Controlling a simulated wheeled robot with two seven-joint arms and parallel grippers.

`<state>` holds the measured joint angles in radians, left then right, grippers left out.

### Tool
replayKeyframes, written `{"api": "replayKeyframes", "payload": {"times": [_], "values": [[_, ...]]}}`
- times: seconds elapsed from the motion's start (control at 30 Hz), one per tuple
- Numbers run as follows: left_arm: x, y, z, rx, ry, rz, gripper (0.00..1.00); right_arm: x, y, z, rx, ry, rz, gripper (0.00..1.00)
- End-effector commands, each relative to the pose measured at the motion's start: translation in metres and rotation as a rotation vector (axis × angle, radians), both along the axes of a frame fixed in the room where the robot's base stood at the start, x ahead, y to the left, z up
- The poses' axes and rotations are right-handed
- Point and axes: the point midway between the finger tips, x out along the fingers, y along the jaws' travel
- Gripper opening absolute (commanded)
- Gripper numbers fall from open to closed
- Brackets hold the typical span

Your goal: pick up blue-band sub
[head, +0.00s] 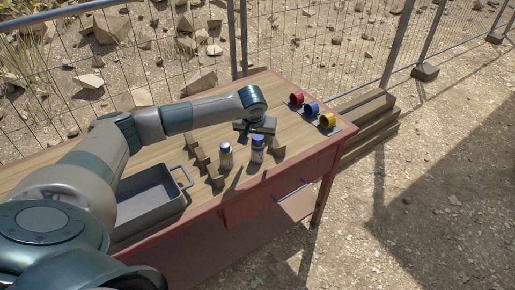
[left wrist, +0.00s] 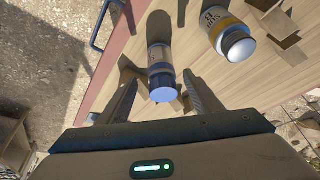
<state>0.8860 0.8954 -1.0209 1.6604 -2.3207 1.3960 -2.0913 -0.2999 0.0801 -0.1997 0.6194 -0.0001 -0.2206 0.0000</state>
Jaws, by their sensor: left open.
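In the left wrist view this blue-capped bottle (left wrist: 160,68) shows between my two fingers, apart from both as far as I can see. My left gripper (head: 254,134) is open, just above and beside the bottle in the head view; its fingers show in the left wrist view (left wrist: 162,100). A second bottle with a white cap and yellow band (head: 226,156) stands to the left, and also shows in the left wrist view (left wrist: 226,32). My right gripper is out of view.
A grey handled tray (head: 150,207) lies at the table's left. Angled wooden blocks (head: 214,176) stand beside the bottles. Red (head: 296,99), blue (head: 311,108) and yellow (head: 327,120) cups sit at the far right end. A wire fence (head: 340,40) runs behind the table.

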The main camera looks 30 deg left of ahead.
Motion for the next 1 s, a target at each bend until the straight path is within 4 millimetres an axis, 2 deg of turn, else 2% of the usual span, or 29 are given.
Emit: {"api": "replayKeyframes", "payload": {"times": [0.43,0.7,0.8,1.0], "values": [[0.001,0.001,-0.005,-0.001,0.002,0.001,0.59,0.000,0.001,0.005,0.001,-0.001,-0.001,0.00],[0.006,0.006,-0.031,-0.001,0.004,0.002,0.59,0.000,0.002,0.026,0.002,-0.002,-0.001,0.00],[0.011,0.008,-0.041,-0.001,0.003,0.001,0.59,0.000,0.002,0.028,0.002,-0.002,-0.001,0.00],[0.014,0.010,-0.050,-0.001,0.001,0.001,0.59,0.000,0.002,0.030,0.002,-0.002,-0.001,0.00]]}}
